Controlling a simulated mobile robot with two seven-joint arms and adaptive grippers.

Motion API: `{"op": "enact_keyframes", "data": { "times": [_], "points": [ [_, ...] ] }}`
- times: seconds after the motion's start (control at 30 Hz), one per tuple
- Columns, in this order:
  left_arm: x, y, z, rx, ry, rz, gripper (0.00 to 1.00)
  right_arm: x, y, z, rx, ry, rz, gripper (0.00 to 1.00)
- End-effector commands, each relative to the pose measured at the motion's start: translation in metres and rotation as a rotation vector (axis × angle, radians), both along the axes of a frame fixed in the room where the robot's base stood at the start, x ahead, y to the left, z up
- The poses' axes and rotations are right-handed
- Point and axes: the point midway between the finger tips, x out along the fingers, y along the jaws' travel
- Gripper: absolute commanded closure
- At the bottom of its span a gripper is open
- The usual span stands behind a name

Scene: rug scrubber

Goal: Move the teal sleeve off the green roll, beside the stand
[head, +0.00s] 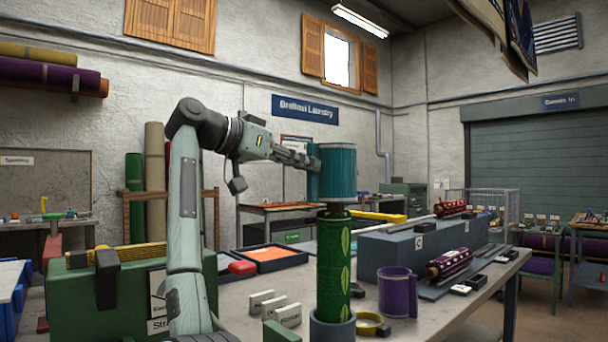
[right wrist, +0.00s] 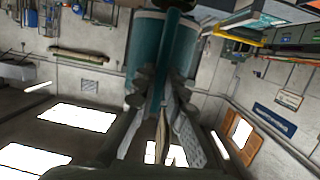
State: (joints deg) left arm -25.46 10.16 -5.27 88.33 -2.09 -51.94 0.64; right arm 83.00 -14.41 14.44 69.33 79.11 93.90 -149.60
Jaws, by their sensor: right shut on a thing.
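The teal sleeve (head: 338,172) is upright above the green roll (head: 333,265), which has pale leaf marks. A short dark neck shows between the sleeve's lower rim and the roll's top; whether anything of the roll remains inside the sleeve is hidden. The roll stands upright in a round grey stand (head: 332,330) on the table. My right gripper (head: 308,160) is left of the sleeve, shut on its teal side handle. In the right wrist view, the sleeve (right wrist: 183,48) is just beyond the fingers (right wrist: 160,100). My left gripper is not in view.
A purple mug-shaped sleeve (head: 395,294) and a brass ring (head: 371,325) stand right of the stand. White label blocks (head: 288,315) are at its left. A grey block (head: 408,245) and a patterned purple roll (head: 449,264) lie further right. Little bare table (head: 440,312) shows at front right.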

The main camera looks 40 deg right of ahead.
Motion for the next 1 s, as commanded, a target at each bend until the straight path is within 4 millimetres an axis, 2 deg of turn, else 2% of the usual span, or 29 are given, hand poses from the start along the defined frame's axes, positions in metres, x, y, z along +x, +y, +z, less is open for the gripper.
{"op": "enact_keyframes", "data": {
  "times": [0.6,1.0],
  "points": [
    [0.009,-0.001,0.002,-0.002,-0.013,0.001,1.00,0.000,0.000,0.042,0.000,-0.001,0.001,1.00],
    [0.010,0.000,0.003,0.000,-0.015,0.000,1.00,0.000,0.000,0.051,0.000,0.000,0.001,1.00]
  ]
}}
